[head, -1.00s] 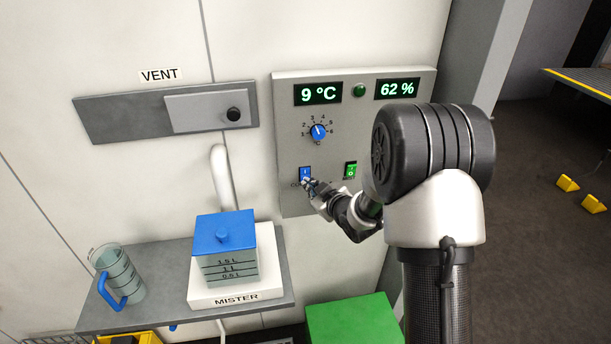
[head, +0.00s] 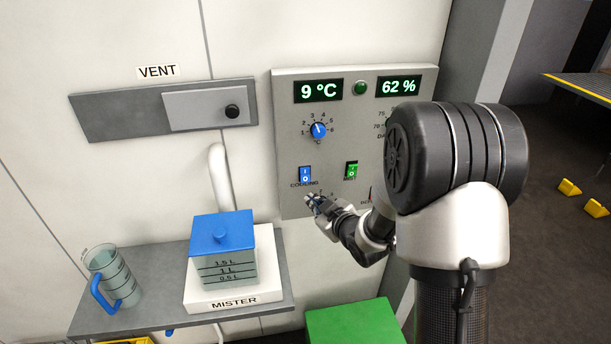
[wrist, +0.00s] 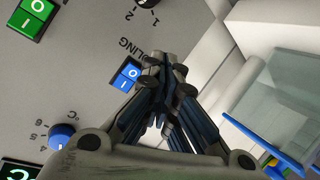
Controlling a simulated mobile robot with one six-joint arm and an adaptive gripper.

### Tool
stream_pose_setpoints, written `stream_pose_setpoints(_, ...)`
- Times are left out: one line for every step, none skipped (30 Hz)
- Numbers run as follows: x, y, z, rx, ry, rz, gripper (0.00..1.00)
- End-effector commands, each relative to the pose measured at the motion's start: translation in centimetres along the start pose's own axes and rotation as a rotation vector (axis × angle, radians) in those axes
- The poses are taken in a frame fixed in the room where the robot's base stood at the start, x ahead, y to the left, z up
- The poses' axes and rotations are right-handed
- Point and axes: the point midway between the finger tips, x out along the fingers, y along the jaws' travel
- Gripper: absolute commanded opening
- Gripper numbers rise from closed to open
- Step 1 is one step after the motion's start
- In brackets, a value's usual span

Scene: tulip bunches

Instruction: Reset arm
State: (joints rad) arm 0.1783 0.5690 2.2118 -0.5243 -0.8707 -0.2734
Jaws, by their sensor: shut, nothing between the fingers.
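My gripper (head: 312,203) is shut and empty. In the head view it is in front of the lower left part of the grey control panel (head: 342,152), just below the blue cooling switch (head: 305,174). In the wrist view my gripper (wrist: 168,68) points up the picture with its fingertips together, and the blue switch (wrist: 127,76) is just left of the fingers. I cannot tell the exact gap between the fingertips and the panel. My arm reaches in from the right and hides the panel's lower right part.
The displays read 9 °C (head: 318,90) and 62 % (head: 398,86). A blue dial (head: 318,130) and green switch (head: 351,170) are on the panel. Left are the vent (head: 205,110), the mister with blue-lidded tank (head: 222,232) and a jug (head: 125,278) on a shelf. A green box (head: 355,322) stands below.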

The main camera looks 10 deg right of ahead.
Motion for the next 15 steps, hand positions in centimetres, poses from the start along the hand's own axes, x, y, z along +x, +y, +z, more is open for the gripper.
stream_pose_setpoints(0.0,0.0,-0.1,0.000,0.000,0.000,0.00)
stream_pose_setpoints(0.0,0.0,-0.1,0.000,0.000,0.000,0.00)
stream_pose_setpoints(0.0,0.0,-0.1,0.000,0.000,0.000,0.00)
stream_pose_setpoints(0.0,0.1,-0.1,0.000,0.000,0.000,0.00)
stream_pose_setpoints(0.0,0.1,-0.1,0.000,0.000,0.001,0.00)
stream_pose_setpoints(-0.1,0.1,-0.2,0.000,-0.003,0.002,0.00)
stream_pose_setpoints(-0.2,0.2,-0.3,0.000,-0.007,0.004,0.00)
stream_pose_setpoints(-0.4,0.4,-0.5,0.001,-0.013,0.007,0.00)
stream_pose_setpoints(-0.8,0.7,-0.8,0.003,-0.027,0.012,0.00)
stream_pose_setpoints(-1.1,0.9,-1.1,0.005,-0.042,0.017,0.00)
stream_pose_setpoints(-1.6,1.2,-1.4,0.009,-0.059,0.023,0.00)
stream_pose_setpoints(-2.4,1.7,-1.8,0.018,-0.086,0.033,0.00)
stream_pose_setpoints(-3.1,2.0,-2.1,0.025,-0.111,0.040,0.00)
stream_pose_setpoints(-3.9,2.3,-2.5,0.035,-0.135,0.048,0.00)
stream_pose_setpoints(-5.0,2.6,-2.9,0.048,-0.170,0.059,0.00)
